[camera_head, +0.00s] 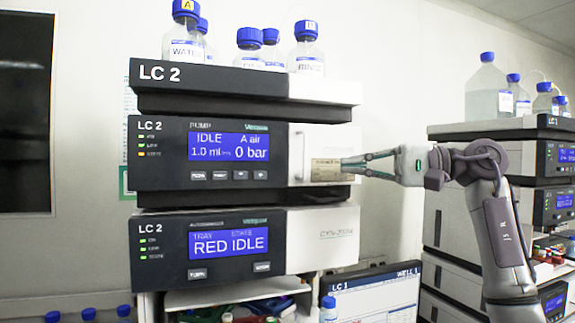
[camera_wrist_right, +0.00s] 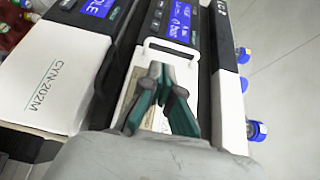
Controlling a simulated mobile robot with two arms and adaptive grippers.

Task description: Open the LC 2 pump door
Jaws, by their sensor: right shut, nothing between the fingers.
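The LC 2 pump module (camera_head: 225,153) is the middle unit of the left stack, with a blue screen reading IDLE. Its white pump door (camera_head: 325,137) is on the right part of its front and looks flush with the unit. A slim upright handle (camera_head: 299,152) is near the door's left edge; it also shows in the right wrist view (camera_wrist_right: 172,48). A label (camera_head: 326,171) is low on the door. My right gripper (camera_head: 344,163) is shut and empty, its fingertips in front of the door, to the right of the handle. In the right wrist view its fingers (camera_wrist_right: 161,72) point toward the handle. Contact cannot be told. My left gripper is not in view.
The LC 2 autosampler (camera_head: 228,247) is below the pump. Several blue-capped bottles (camera_head: 307,47) stand on the top tray (camera_head: 215,78). A second stack, LC 1 (camera_head: 535,128), stands at the right behind my arm. A monitor (camera_head: 375,296) is at bottom centre.

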